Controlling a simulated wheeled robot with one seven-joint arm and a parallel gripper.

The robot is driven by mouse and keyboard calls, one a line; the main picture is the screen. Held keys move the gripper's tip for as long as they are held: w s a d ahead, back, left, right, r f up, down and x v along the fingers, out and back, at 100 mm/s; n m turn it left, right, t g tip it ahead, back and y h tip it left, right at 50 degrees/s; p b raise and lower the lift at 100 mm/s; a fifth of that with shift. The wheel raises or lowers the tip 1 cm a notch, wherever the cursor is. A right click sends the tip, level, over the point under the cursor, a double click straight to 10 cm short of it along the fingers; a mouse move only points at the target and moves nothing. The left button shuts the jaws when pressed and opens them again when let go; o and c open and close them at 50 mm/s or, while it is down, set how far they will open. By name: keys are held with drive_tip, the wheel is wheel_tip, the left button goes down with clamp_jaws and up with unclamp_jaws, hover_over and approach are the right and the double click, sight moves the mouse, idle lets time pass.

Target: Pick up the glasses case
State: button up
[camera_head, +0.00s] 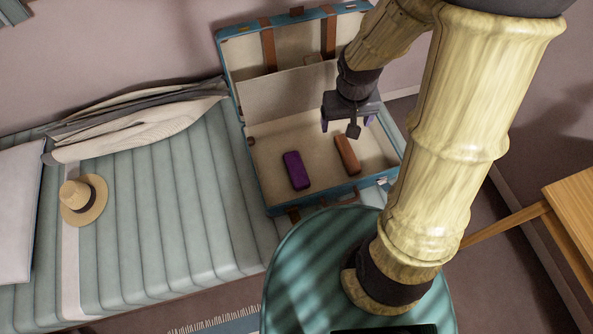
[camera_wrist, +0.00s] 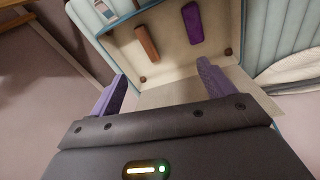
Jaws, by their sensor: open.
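Two oblong cases lie apart on the cream floor of an open suitcase: a purple one (camera_head: 296,170) and a brown one (camera_head: 347,154). I cannot tell which of them is the glasses case. In the wrist view the brown case (camera_wrist: 147,43) and the purple case (camera_wrist: 192,23) both show beyond the fingers. My gripper (camera_head: 348,123) is above the suitcase, towards its lid side and nearer to the brown case. Its purple fingers (camera_wrist: 161,78) are spread wide with nothing between them. It touches neither case.
The teal-edged suitcase (camera_head: 327,196) has raised walls, and its lid (camera_head: 245,55) stands open at the back. A straw hat (camera_head: 93,203) and folded clothes (camera_head: 150,130) lie to the left. A wooden table (camera_head: 572,205) stands at right.

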drive_tip(key=w+a+f+n+g+b, duration=0.1)
drive_tip(key=w+a+f+b, duration=0.3)
drive_tip(key=f, duration=0.6)
drive_tip(key=n+b, duration=0.1)
hover_over(297, 167)
wheel_tip(297, 167, down, 12)
drive_tip(key=shift+w+a+r+g, duration=0.1)
drive_tip(key=shift+r+g, duration=0.05)
drive_tip(key=shift+g, duration=0.15)
wheel_tip(297, 167, down, 12)
drive_tip(key=shift+f+b, duration=0.15)
drive_tip(key=shift+b, duration=0.2)
